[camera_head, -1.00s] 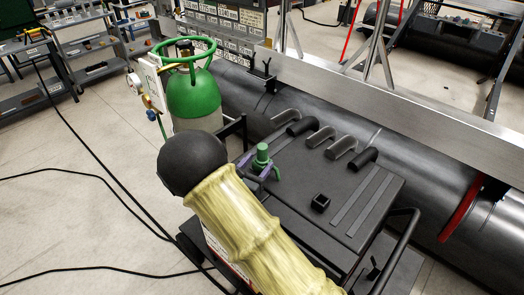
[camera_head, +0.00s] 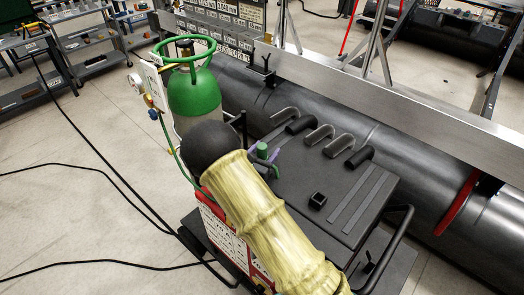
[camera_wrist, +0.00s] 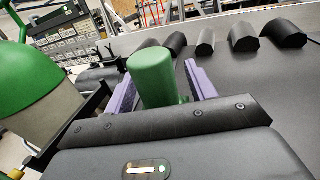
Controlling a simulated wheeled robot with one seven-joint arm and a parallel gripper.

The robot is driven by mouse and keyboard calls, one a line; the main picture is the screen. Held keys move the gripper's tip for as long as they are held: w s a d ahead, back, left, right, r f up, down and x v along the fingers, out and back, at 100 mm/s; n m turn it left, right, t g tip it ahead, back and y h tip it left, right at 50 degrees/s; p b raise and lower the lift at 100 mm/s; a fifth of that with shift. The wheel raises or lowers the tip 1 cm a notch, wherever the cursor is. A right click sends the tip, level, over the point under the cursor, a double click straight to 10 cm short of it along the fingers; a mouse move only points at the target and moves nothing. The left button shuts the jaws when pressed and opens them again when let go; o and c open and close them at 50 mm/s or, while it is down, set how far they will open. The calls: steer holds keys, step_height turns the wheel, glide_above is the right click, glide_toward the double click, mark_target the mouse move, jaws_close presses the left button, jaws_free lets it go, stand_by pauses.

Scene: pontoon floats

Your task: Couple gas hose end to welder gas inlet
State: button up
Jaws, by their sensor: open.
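A short green cylinder (camera_head: 262,149) stands at the far left part of the dark welder top (camera_head: 300,185). In the wrist view the green cylinder (camera_wrist: 153,78) is between the two purple fingers of my gripper (camera_wrist: 160,85). The fingers are apart, one on each side. In the head view my gripper (camera_head: 268,155) is mostly hidden behind my arm. A thin green hose (camera_head: 176,150) runs down from the gas bottle (camera_head: 195,95) and passes behind my arm by the red and white welder front (camera_head: 218,225). Its end and the gas inlet are hidden.
A large dark pipe (camera_head: 410,195) and a metal beam (camera_head: 400,105) lie behind the welder. A black handle rail (camera_head: 400,225) rises at its right side. Black cables (camera_head: 95,180) cross the floor at left, which is otherwise open.

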stand_by(0.4)
steer(key=c, duration=1.1)
steer(key=shift+s+a, duration=0.1)
steer(key=shift+r, duration=0.2)
steer(key=shift+r+b, duration=0.5)
steer(key=shift+r, duration=0.15)
step_height(320, 180, up, 8)
steer(key=shift+r+b, duration=0.2)
steer(key=shift+b, duration=1.05)
